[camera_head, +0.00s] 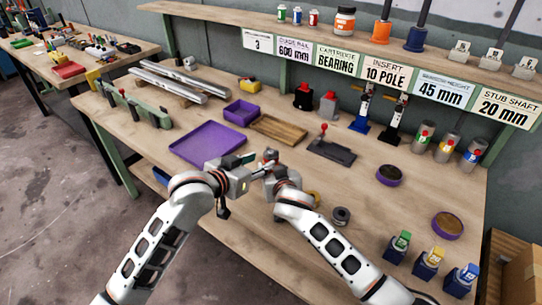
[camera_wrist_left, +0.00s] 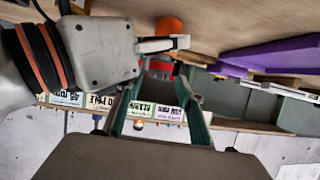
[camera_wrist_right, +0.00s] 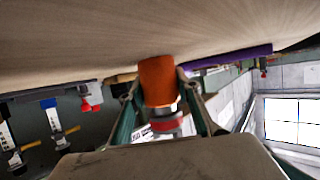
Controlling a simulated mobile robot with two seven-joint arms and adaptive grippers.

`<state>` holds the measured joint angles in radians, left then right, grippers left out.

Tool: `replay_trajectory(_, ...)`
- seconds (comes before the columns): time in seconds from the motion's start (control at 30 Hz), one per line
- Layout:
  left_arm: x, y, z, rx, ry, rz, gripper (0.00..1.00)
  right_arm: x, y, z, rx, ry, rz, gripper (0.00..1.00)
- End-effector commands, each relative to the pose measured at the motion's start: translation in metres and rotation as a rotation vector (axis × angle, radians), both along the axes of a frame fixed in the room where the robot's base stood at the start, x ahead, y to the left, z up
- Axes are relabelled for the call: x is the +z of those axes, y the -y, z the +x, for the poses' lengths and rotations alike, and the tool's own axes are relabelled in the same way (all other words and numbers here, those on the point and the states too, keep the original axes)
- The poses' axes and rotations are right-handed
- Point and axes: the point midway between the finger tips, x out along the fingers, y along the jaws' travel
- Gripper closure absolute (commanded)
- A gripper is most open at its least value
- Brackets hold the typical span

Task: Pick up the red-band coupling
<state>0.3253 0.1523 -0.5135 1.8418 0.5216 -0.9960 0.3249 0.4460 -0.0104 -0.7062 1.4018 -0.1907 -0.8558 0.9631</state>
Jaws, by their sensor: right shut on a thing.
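The coupling, with a red band (camera_wrist_right: 165,125), a metal section and an orange cylinder (camera_wrist_right: 157,82) in line with it, is between the fingers of my right gripper (camera_wrist_right: 160,100). I cannot tell if the orange cylinder is the same piece. The red part (camera_wrist_left: 158,68) and orange part (camera_wrist_left: 168,25) also show in the left wrist view. My right gripper (camera_head: 266,168) is shut on the coupling above the table. My left gripper (camera_wrist_left: 165,88) is open, its fingers apart and facing the right gripper closely. In the head view the grippers mostly hide the coupling.
A purple tray (camera_head: 207,145), a wooden tray (camera_head: 279,130) and a dark fixture (camera_head: 331,152) lie beyond the grippers. Round purple dishes (camera_head: 389,176) and several coloured-band canisters (camera_head: 447,147) stand right. A dark ring (camera_head: 341,215) lies near the right arm.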

Motion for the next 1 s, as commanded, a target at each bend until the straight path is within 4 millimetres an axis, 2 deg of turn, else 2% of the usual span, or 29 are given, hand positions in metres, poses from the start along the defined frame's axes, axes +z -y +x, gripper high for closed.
replay_trajectory(0.13, -0.002, 0.005, 0.008, 0.000, 0.000, 0.000, 0.63, -0.001, 0.000, 0.000, -0.001, -0.001, -0.002, 1.00)
replay_trajectory(0.43, -0.013, 0.023, 0.040, 0.000, -0.001, 0.002, 0.63, -0.001, 0.000, 0.000, -0.001, -0.001, -0.002, 1.00)
replay_trajectory(0.77, -0.016, 0.026, 0.045, 0.000, 0.000, 0.001, 0.63, -0.001, 0.000, 0.000, -0.001, -0.001, -0.002, 1.00)
replay_trajectory(0.8, -0.016, 0.026, 0.045, 0.000, 0.000, 0.001, 0.68, -0.001, 0.000, 0.000, -0.001, -0.001, -0.002, 1.00)
replay_trajectory(0.9, -0.016, 0.026, 0.045, 0.000, 0.000, 0.001, 0.94, -0.001, 0.000, 0.000, -0.001, -0.001, -0.002, 1.00)
replay_trajectory(1.0, -0.015, 0.026, 0.045, 0.000, 0.001, 0.000, 0.96, -0.001, 0.000, 0.000, -0.001, -0.001, -0.002, 1.00)
